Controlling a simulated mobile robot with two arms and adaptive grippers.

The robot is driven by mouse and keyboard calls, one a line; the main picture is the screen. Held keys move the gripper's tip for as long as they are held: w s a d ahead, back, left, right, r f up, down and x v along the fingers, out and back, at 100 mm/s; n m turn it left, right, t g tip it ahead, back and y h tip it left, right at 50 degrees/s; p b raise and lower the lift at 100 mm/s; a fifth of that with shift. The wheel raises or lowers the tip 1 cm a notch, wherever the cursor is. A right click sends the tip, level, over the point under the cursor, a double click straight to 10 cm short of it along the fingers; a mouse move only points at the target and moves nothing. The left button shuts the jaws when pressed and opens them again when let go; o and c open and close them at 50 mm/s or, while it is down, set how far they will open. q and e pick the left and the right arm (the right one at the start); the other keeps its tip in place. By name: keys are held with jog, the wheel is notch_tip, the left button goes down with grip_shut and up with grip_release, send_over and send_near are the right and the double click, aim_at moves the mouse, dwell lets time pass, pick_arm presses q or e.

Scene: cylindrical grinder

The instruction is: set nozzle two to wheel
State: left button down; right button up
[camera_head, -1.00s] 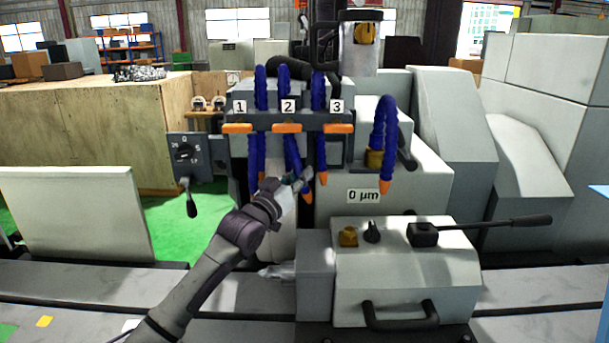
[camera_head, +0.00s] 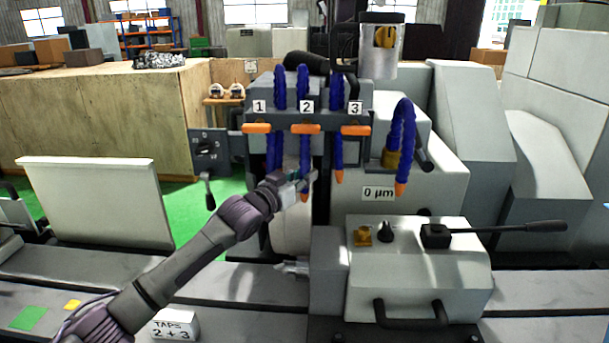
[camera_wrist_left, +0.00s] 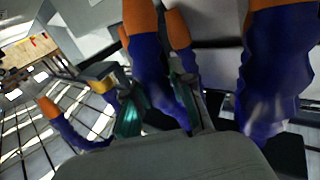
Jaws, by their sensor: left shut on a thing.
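Nozzle two is a blue segmented hose (camera_head: 305,148) with an orange tip (camera_head: 304,197), hanging nearly straight down below label 2 (camera_head: 307,107). My left gripper (camera_head: 303,181) is shut on its lower part, just above the tip. In the left wrist view, the fingers (camera_wrist_left: 163,105) stand either side of a blue hose (camera_wrist_left: 150,60) with an orange end. A pale, wheel-like part (camera_head: 290,236) shows below and behind the gripper, partly hidden by my arm. Nozzle one (camera_head: 273,150) hangs to the left, its lower end hidden. Nozzle three (camera_head: 338,155) hangs to the right. My right gripper is out of view.
Orange tap handles (camera_head: 306,128) line the bar above the nozzles. Another blue hose (camera_head: 402,135) hangs at the right. A lever box (camera_head: 208,150) stands left. A control box (camera_head: 415,275) with knobs and a long lever is front right. A "TAPS 2 + 3" card (camera_head: 175,325) lies in front.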

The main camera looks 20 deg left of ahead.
pick_arm(q)
jog(key=c, duration=1)
grip_release()
jog(key=v, duration=1.2)
jog(key=shift+f, duration=0.15)
